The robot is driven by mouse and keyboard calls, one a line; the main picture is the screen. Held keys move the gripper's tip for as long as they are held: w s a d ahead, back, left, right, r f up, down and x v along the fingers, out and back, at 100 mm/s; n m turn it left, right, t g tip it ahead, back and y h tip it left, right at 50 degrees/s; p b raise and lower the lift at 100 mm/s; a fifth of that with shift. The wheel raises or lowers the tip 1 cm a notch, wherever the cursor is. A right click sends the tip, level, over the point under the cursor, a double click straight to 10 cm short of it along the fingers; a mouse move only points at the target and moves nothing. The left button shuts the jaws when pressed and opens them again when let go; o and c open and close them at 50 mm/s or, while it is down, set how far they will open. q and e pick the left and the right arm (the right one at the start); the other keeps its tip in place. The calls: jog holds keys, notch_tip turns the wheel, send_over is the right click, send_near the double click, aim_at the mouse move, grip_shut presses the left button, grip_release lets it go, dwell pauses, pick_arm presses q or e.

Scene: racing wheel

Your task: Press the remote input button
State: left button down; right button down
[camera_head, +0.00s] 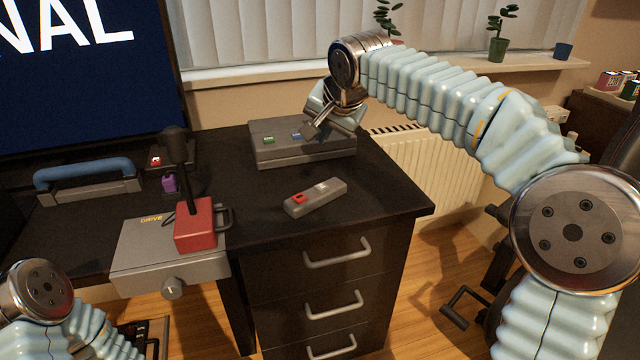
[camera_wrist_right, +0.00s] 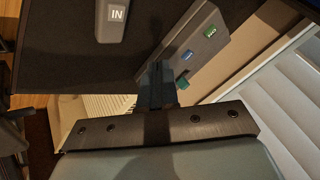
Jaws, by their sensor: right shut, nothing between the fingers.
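The grey remote (camera_head: 315,199) lies on the dark desk, with a red button (camera_head: 299,198) near one end and a pale button (camera_head: 321,187) towards the other. In the right wrist view the remote (camera_wrist_right: 112,30) is partly cut off at the top, and its pale button is marked "IN" (camera_wrist_right: 117,14). My right gripper (camera_head: 312,131) is shut and empty, above the grey box behind the remote. Its fingers also show in the right wrist view (camera_wrist_right: 157,72), apart from the remote. Only part of my left arm shows; its gripper is out of view.
The flat grey box (camera_head: 300,155) has a green button (camera_head: 268,140) and a blue one (camera_head: 296,135). A red-based lever (camera_head: 195,230) stands on a grey unit left of the remote. The desk (camera_head: 385,200) is clear right of the remote.

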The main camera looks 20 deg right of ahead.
jog(key=b, duration=0.3)
send_over(323, 187)
notch_tip(323, 187, down, 7)
jog(key=shift+f, duration=0.1)
jog(key=shift+f+b, duration=0.6)
jog(key=shift+f, duration=0.25)
dwell(1.3)
jog(key=shift+f+b, duration=0.4)
jog(key=shift+f+b, duration=0.4)
jog(key=shift+f, duration=0.05)
dwell(0.5)
jog(key=shift+r, duration=0.1)
jog(key=shift+r+p, duration=0.7)
jog(key=shift+r, duration=0.1)
